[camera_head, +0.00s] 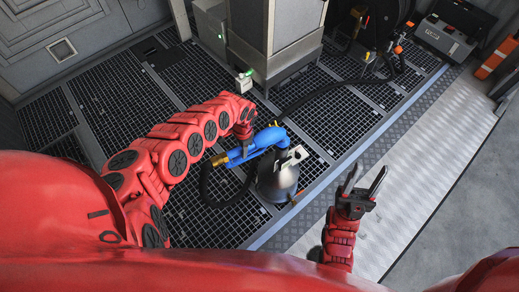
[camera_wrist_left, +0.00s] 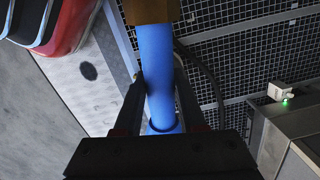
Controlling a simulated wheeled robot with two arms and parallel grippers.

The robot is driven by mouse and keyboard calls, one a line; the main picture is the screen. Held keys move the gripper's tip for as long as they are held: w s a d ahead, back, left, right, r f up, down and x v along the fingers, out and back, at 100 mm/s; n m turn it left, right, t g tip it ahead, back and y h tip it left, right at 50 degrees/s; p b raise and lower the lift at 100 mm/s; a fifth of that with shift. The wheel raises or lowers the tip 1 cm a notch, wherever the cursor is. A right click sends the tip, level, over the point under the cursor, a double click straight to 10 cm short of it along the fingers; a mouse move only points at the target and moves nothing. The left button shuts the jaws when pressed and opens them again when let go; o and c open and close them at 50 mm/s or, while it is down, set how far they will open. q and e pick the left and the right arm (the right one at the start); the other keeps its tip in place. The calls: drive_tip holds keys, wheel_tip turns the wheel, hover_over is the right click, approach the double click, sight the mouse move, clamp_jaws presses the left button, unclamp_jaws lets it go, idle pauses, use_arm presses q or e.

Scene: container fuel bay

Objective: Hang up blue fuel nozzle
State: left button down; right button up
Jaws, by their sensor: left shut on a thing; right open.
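The blue fuel nozzle (camera_head: 262,141) is near the middle of the head view. Its brass-coloured end (camera_head: 220,159) points left, where a black hose (camera_head: 206,188) loops down to the grating. Its other end bends down over a grey metal canister (camera_head: 277,186); I cannot tell whether the spout is inside. My left gripper (camera_head: 245,143) is shut on the nozzle. In the left wrist view the blue nozzle body (camera_wrist_left: 158,75) lies between the two dark fingers. My right gripper (camera_head: 364,184) is open and empty, to the right of the canister.
A grey cabinet (camera_head: 275,35) stands behind the nozzle, with a small white box and green light (camera_head: 244,82) at its left. A black hose reel (camera_head: 385,20) is at the back right. Grating covers the floor; the pale strip at right (camera_head: 440,160) is clear.

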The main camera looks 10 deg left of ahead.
use_arm(q)
wheel_tip(320, 180, up, 8)
drive_tip(key=p, duration=0.6)
drive_tip(key=shift+f, duration=0.35)
